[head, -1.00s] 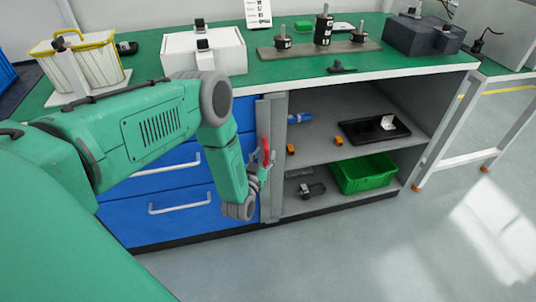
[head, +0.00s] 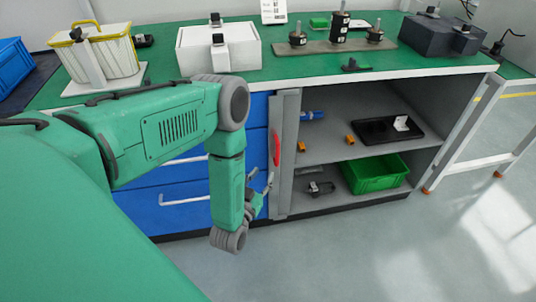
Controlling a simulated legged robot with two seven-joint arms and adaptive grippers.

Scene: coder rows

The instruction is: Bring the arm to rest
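My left arm (head: 165,130) comes in from the left, bends at a grey joint and hangs down in front of the blue drawers. My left gripper (head: 262,178) is at its lower end, small in the view. Its fingertips look spread apart with nothing between them. It is just below and left of the red handle (head: 277,148) on the grey cabinet door (head: 287,165), and looks apart from it. The door stands open beside the shelves. My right gripper is not in view.
The green workbench top (head: 300,68) carries a white box (head: 240,45), a yellow-rimmed basket (head: 112,55) and a dark grey box (head: 435,37). The open shelves hold a black tray (head: 375,136) and a green bin (head: 372,183). The floor at right front is clear.

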